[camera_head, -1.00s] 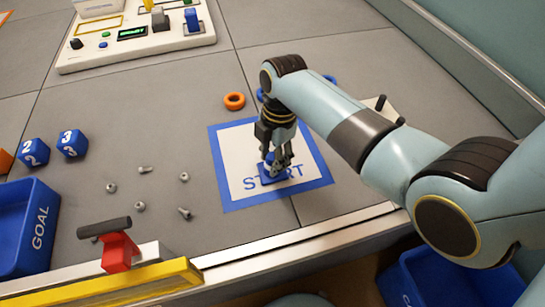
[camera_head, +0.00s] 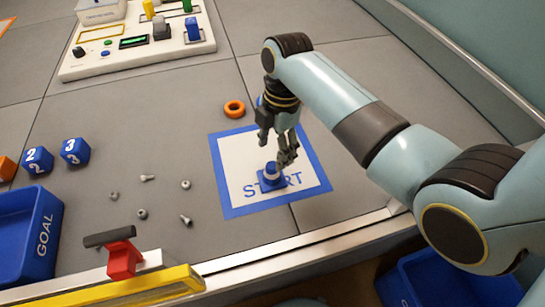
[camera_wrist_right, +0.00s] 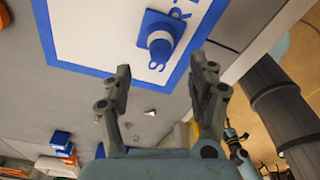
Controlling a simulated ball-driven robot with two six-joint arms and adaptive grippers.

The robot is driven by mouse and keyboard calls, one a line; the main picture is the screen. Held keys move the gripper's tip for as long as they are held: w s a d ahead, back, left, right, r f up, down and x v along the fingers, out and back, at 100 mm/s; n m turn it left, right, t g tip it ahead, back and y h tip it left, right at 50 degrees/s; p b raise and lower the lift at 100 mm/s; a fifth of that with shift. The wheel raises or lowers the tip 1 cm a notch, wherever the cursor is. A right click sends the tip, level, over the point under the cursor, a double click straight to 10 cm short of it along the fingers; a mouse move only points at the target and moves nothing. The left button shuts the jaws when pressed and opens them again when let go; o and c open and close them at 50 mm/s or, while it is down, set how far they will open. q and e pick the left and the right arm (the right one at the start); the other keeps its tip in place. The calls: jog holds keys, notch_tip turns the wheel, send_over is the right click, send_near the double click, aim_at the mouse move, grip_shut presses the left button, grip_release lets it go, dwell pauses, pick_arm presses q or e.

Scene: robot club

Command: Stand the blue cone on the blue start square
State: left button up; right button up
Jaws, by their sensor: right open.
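The blue cone (camera_head: 271,174), with a white band, stands upright on the white inside of the blue-bordered start square (camera_head: 228,196), over part of the START lettering. It also shows in the right wrist view (camera_wrist_right: 158,38), on the white sheet. My right gripper (camera_head: 277,158) is open and empty, above and just behind the cone. In the right wrist view its two fingers (camera_wrist_right: 158,85) are spread wide, with the cone beyond them and a gap between. My left gripper is not in view.
An orange ring (camera_head: 234,108) lies behind the square. Several loose bolts and nuts (camera_head: 147,178) are scattered to the left. Two numbered blue cubes (camera_head: 75,151) and a blue GOAL bin (camera_head: 38,238) are at far left. A control panel (camera_head: 112,66) stands at the back.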

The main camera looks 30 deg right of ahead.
jog(key=r, duration=0.5)
jog(key=shift+d+r+p, duration=0.35)
jog(key=shift+r+p, duration=0.05)
